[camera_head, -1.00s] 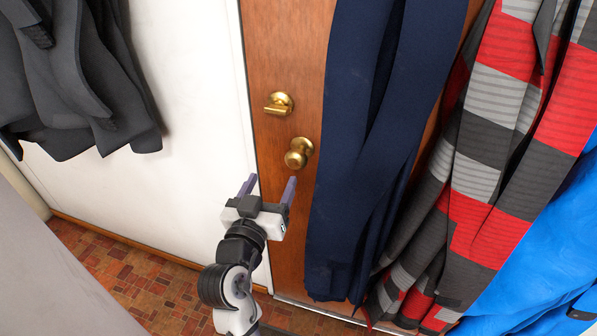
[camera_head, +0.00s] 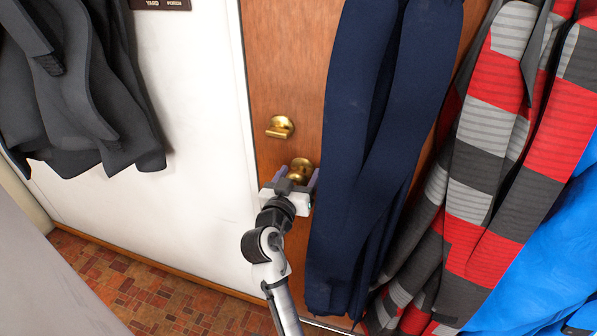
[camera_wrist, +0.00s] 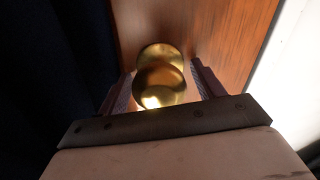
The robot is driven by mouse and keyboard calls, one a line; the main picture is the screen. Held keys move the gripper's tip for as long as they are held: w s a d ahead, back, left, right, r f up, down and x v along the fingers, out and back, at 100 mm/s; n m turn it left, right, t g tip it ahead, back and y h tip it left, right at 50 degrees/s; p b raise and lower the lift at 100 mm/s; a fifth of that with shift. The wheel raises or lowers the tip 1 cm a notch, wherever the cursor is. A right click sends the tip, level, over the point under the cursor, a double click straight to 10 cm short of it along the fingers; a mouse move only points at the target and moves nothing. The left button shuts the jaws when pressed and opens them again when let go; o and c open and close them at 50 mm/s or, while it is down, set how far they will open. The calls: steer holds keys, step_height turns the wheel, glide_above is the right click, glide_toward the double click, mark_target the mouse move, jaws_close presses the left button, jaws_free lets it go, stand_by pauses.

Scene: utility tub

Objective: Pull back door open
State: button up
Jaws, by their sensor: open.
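The brown wooden door (camera_head: 285,60) stands in its frame and looks shut. Its round brass knob (camera_head: 301,168) sits below a brass deadbolt turn (camera_head: 280,127). My gripper (camera_head: 298,178) is at the knob, with its fingers pointing to the door. In the wrist view the knob (camera_wrist: 160,82) lies between the two open fingers of my gripper (camera_wrist: 163,92), one on each side. I cannot tell whether either finger touches it. The knob's lower part is hidden by my gripper in the head view.
A dark blue garment (camera_head: 350,160) hangs over the door just right of the knob. A red and grey checked garment (camera_head: 480,170) and a blue one (camera_head: 550,240) hang further right. Dark grey clothing (camera_head: 80,90) hangs left on the white wall (camera_head: 190,130). Tiled floor (camera_head: 130,290) lies below.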

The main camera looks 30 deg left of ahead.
steer(key=shift+w, duration=0.2)
steer(key=shift+c, duration=0.2)
steer(key=c, duration=1.3)
steer(key=shift+s+d, duration=0.1)
steer(key=shift+s, duration=0.05)
